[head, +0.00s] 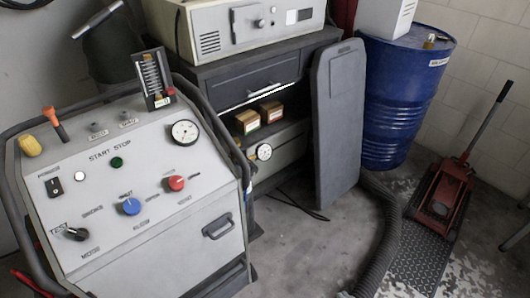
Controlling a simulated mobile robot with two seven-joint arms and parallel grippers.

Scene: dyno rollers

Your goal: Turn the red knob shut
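The red knob (176,183) sits on the sloped face of a light grey control console (180,247), on the left of the head view. It is right of and a little above a blue knob (130,206). Printed labels lie beside both knobs, but they are too small to read surely. The red knob is in plain sight with nothing touching it. I cannot tell from its look whether it is open or shut. Neither of my grippers shows in the head view.
The console also carries a gauge (184,132), a green button (116,162), a black knob (75,234) and a dark tube frame around it. A grey creeper board (338,125), blue drum (405,95) and red floor jack (442,190) stand right. A thick hose (385,240) crosses the floor.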

